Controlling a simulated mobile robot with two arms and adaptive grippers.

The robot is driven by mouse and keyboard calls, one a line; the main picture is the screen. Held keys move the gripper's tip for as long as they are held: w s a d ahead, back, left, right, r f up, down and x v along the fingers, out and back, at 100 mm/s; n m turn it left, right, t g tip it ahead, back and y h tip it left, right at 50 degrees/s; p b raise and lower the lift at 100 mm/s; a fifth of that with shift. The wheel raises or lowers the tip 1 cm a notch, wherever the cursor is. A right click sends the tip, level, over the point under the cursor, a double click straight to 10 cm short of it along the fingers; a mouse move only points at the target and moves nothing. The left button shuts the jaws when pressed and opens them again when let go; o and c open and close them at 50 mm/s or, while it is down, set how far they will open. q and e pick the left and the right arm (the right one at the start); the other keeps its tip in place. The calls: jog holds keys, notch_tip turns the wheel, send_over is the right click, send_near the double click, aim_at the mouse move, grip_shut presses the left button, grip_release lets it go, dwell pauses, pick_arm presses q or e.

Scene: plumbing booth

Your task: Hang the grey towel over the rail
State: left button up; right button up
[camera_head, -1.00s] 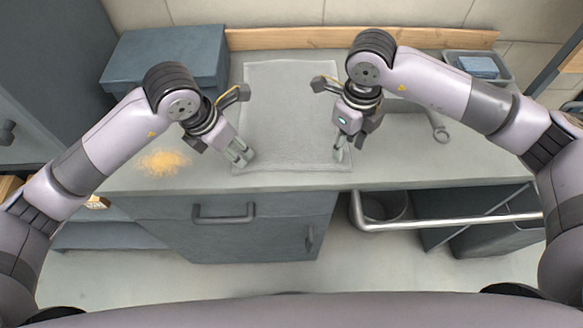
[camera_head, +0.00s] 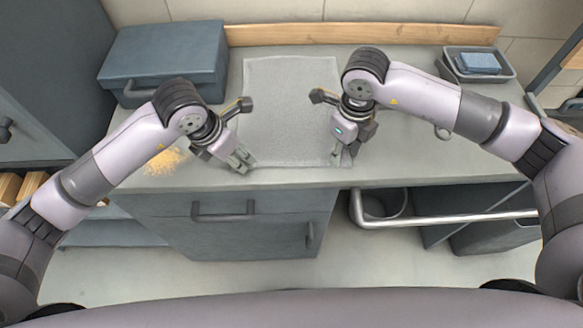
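The grey towel (camera_head: 290,105) lies flat on the worktop, its near edge a little back from the worktop's front edge. My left gripper (camera_head: 243,164) points down at the towel's near left corner. My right gripper (camera_head: 342,160) points down at its near right corner. The fingers of both are small in view, and I cannot tell whether they are open or shut on the cloth. The metal rail (camera_head: 450,219) runs along the front of the worktop at right, below its top, and is bare.
A blue-grey toolbox (camera_head: 165,60) stands at the back left. A patch of yellow crumbs (camera_head: 165,160) lies beside my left forearm. A grey tray (camera_head: 490,75) with a blue sponge (camera_head: 479,62) is at the back right. A drawer handle (camera_head: 222,211) sticks out below the towel.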

pick_arm(q)
jog(key=shift+f, duration=0.1)
grip_shut()
pick_arm(e)
jog(key=shift+f, duration=0.15)
grip_shut()
dwell(0.4)
dwell(0.6)
